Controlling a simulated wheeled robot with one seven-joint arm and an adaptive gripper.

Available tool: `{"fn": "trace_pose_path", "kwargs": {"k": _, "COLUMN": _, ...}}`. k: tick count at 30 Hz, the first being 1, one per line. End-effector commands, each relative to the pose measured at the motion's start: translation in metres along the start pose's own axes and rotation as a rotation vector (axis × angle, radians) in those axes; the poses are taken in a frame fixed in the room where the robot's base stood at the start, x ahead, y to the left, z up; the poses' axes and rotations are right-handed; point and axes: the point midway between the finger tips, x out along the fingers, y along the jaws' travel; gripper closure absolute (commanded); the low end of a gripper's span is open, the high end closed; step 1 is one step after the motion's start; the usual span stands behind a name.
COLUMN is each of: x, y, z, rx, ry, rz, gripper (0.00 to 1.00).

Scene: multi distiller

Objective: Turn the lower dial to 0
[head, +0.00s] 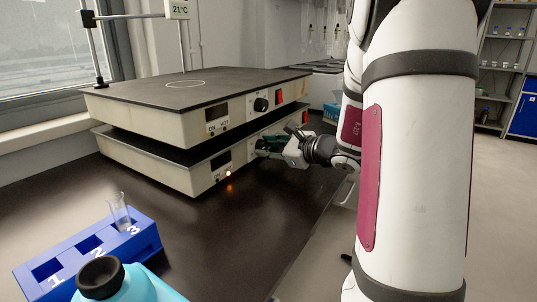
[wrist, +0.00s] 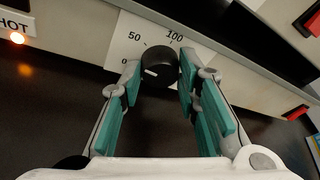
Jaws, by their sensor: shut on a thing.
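The lower dial (wrist: 159,67) is a round black knob on the front of the lower hotplate (head: 150,176). A printed scale beside it shows 0, 50 and 100. The dial's white mark (wrist: 151,72) is on its left side, pointing left and slightly down, roughly toward the 0. My gripper (wrist: 160,75) has its green-padded fingers on both sides of the dial and is shut on it. In the head view my gripper (head: 268,147) is at the lower hotplate's front, and its fingers hide the dial.
The upper hotplate (head: 175,95) sits just above, with its own black dial (head: 261,104) and red switch (head: 279,97). An orange light (wrist: 17,38) glows beside the HOT label. A blue rack (head: 140,242) with a tube and a blue bottle (head: 135,285) stand at the front left.

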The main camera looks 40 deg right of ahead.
Motion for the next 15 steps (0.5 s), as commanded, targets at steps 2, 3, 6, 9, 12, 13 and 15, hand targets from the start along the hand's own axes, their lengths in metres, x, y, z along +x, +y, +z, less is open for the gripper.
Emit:
{"fn": "trace_pose_path", "kwargs": {"k": 2, "x": 0.0002, "y": 0.0011, "z": -0.0013, "rx": -0.006, "ry": 0.001, "rz": -0.001, "gripper": 0.98}}
{"fn": "trace_pose_path", "kwargs": {"k": 3, "x": 0.0001, "y": 0.0010, "z": -0.0012, "rx": -0.008, "ry": 0.001, "rz": -0.001, "gripper": 0.98}}
{"fn": "trace_pose_path", "kwargs": {"k": 6, "x": 0.0000, "y": 0.0009, "z": -0.0010, "rx": -0.011, "ry": 0.001, "rz": -0.002, "gripper": 0.98}}
{"fn": "trace_pose_path", "kwargs": {"k": 9, "x": 0.0000, "y": 0.0007, "z": -0.0008, "rx": -0.011, "ry": 0.002, "rz": -0.002, "gripper": 0.98}}
{"fn": "trace_pose_path", "kwargs": {"k": 12, "x": 0.0000, "y": 0.0007, "z": -0.0007, "rx": -0.011, "ry": 0.002, "rz": -0.002, "gripper": 0.98}}
{"fn": "trace_pose_path", "kwargs": {"k": 13, "x": 0.0000, "y": 0.0007, "z": -0.0007, "rx": -0.011, "ry": 0.001, "rz": -0.002, "gripper": 0.98}}
{"fn": "trace_pose_path", "kwargs": {"k": 15, "x": 0.0000, "y": 0.0007, "z": -0.0007, "rx": -0.011, "ry": 0.001, "rz": -0.002, "gripper": 0.68}}
